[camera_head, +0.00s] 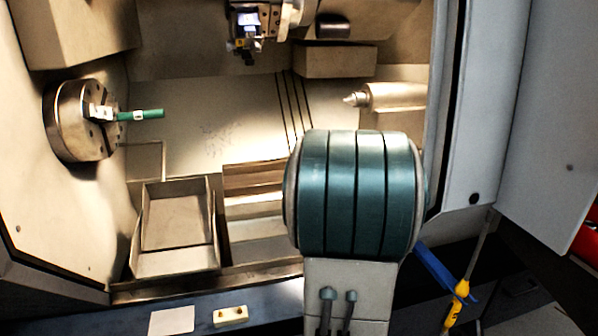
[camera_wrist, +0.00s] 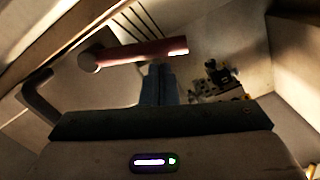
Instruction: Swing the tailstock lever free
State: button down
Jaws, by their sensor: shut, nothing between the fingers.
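In the head view the tailstock (camera_head: 395,97), with its pointed centre, stands at the right of the machine's interior. The lever does not show there; my teal arm covers the area below the tailstock. In the wrist view a reddish-brown lever (camera_wrist: 140,53) lies across the upper middle, with a round end at its left. My gripper (camera_wrist: 158,67) points up toward it, fingers shut together and empty. The fingertips are just below the lever in the picture; I cannot tell whether they touch it.
A chuck (camera_head: 82,120) holding a green bar (camera_head: 140,115) is on the left wall. A tool turret (camera_head: 262,22) hangs at the top. An open metal tray (camera_head: 175,225) stands at the lower left. In the wrist view a dark curved handle (camera_wrist: 38,98) is at left.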

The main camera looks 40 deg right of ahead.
jog(key=shift+a+f, duration=0.15)
dwell(0.3)
jog(key=shift+s, duration=0.1)
